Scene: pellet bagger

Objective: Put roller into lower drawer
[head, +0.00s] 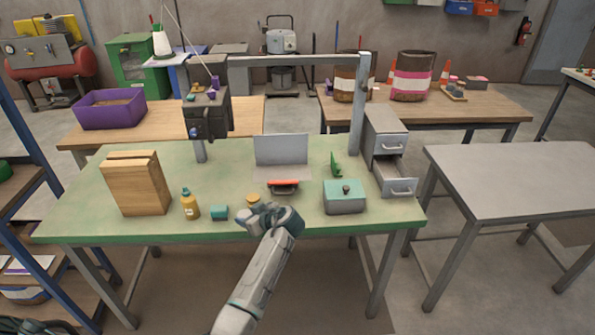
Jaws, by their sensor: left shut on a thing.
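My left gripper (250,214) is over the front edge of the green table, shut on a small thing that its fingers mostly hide. I cannot make out a roller for certain. A small yellow thing (253,200) shows right behind the fingers; I cannot tell whether it is the held thing. The grey drawer cabinet (377,120) stands at the table's right end. Its lower drawer (402,188) is pulled out, and its upper drawer (391,144) looks shut. The left gripper is well to the left of the lower drawer. My right gripper is not in view.
A grey-green lidded box (344,199) stands between gripper and drawer, with a green piece (336,165) behind it. An orange-handled part (284,183) lies before a grey panel (281,150). A yellow bottle (190,205), teal cylinder (219,212) and wooden block (137,184) are left.

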